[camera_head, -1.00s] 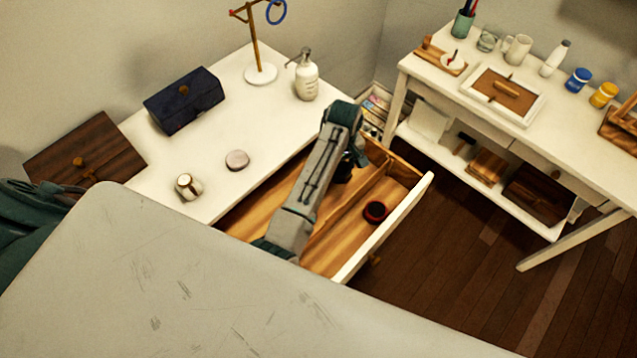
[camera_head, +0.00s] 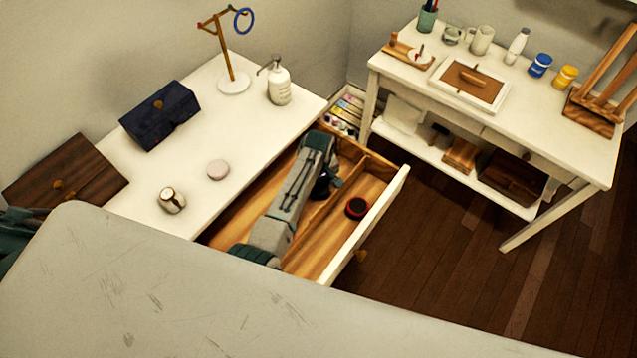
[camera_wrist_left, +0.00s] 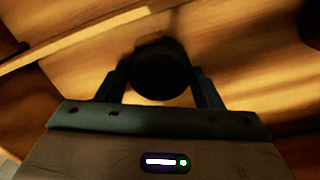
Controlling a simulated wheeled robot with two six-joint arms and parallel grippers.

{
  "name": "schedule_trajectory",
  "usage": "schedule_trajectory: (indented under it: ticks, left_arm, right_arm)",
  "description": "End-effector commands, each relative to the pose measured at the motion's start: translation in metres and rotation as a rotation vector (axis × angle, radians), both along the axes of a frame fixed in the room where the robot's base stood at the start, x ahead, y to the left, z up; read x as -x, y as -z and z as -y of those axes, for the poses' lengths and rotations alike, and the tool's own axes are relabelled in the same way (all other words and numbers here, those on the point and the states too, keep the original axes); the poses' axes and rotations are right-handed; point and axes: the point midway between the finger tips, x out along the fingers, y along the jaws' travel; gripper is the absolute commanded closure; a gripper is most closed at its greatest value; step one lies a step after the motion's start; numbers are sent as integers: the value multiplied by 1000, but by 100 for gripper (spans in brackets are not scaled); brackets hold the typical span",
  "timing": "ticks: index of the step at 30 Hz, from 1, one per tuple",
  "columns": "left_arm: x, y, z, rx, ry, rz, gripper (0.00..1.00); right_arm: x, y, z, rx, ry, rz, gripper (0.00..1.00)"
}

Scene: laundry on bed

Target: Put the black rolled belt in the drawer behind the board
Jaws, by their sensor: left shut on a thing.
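The black rolled belt (camera_wrist_left: 160,75) is between the fingers of my left gripper (camera_wrist_left: 160,88) in the left wrist view. The gripper is shut on it, with wooden drawer boards close below; I cannot tell whether the belt touches the bottom. In the head view my left gripper (camera_head: 321,187) is a dark shape down inside the open drawer (camera_head: 320,250), partly hidden by my arm. The drawer is pulled out of the white table, behind the pale grey board (camera_head: 200,290) in the foreground. My right gripper is not in view.
A wooden divider (camera_head: 335,203) runs along the drawer. The white table (camera_head: 235,130) carries a dark box (camera_head: 160,115), a pump bottle (camera_head: 279,82) and smaller things.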

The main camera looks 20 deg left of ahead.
Motion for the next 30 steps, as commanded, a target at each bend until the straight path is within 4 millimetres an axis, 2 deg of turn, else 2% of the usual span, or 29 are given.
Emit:
schedule_trajectory:
  ticks: [1, 2, 4, 5, 13, 17, 20, 30]
  left_arm:
    - [0, 2, 0, 0, 0, 0, 66]
    - [0, 1, 0, 0, 0, 0, 34]
    - [0, 1, 0, 0, 0, 0, 20]
    - [0, 1, 0, 0, 0, 0, 18]
    - [0, 0, 0, 0, 0, 0, 18]
    - [-1, -8, 0, 1, 0, 2, 18]
    - [-1, -23, 1, 1, 0, 3, 18]
    - [-1, -94, 0, 1, 0, 4, 18]
  right_arm:
    - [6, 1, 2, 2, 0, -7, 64]
    - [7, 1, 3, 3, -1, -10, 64]
    - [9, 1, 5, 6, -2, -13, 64]
    - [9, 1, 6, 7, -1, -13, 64]
    - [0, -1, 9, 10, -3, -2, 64]
    - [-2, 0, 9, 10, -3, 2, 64]
    - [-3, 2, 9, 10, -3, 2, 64]
    - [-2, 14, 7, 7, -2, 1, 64]
